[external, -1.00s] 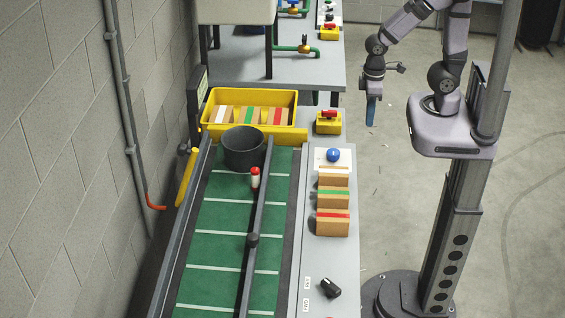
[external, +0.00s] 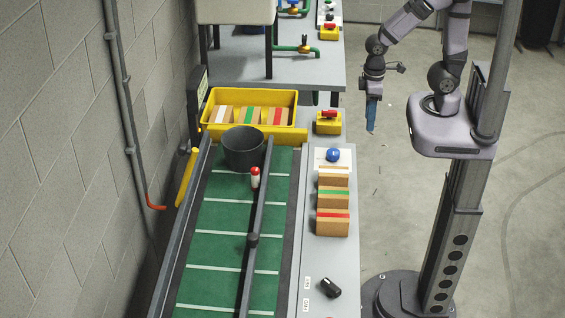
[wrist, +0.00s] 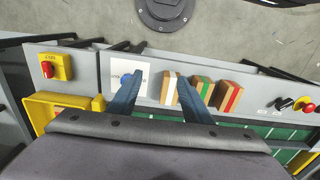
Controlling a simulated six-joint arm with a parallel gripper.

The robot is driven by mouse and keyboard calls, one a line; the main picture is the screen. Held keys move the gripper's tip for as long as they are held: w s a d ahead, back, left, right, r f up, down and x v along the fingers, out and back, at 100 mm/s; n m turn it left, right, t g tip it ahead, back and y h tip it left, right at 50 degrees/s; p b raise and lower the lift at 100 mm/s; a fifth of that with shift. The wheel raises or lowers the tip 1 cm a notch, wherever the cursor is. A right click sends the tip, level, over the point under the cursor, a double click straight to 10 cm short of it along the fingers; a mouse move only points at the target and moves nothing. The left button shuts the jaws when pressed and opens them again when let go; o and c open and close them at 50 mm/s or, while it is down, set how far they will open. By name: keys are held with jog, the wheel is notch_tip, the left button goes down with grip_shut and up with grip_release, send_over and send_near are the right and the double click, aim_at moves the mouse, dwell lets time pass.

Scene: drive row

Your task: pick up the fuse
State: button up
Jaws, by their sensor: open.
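A small upright cylinder with a red top and a white body (external: 255,178) stands at the dark rail along the green conveyor, just in front of a black bin; it looks like the fuse, but I cannot be sure. I cannot make it out in the wrist view. My gripper (external: 371,116) has blue fingers and hangs to the right of the grey bench, over the floor, well away from the cylinder.
The black bin (external: 243,147) stands at the conveyor's far end, before a yellow tray (external: 252,93) of striped blocks. On the bench are a blue knob (external: 333,155), more striped blocks (external: 333,222), a yellow switch box (external: 328,124) and a black knob (external: 330,288).

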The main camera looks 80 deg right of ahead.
jog(key=w+d+f+n+h+b, duration=0.1)
jog(key=w+f+n+h+b, duration=0.2)
jog(key=w+f+n+b, duration=0.45)
jog(key=n+t+h+b, duration=0.5)
jog(key=n+t+b, duration=0.5)
jog(key=n+b, duration=1.15)
send_near(258, 174)
jog(key=shift+w+d+f+m+b, duration=0.3)
jog(key=shift+d+f+m+b, duration=0.3)
jog(key=shift+f+b, duration=0.25)
jog(key=shift+n+t, duration=0.3)
jog(key=shift+t, duration=0.1)
jog(key=shift+x, duration=3.55)
jog(key=shift+w+a+r, duration=0.1)
jog(key=shift+w+r, duration=0.1)
grip_shut()
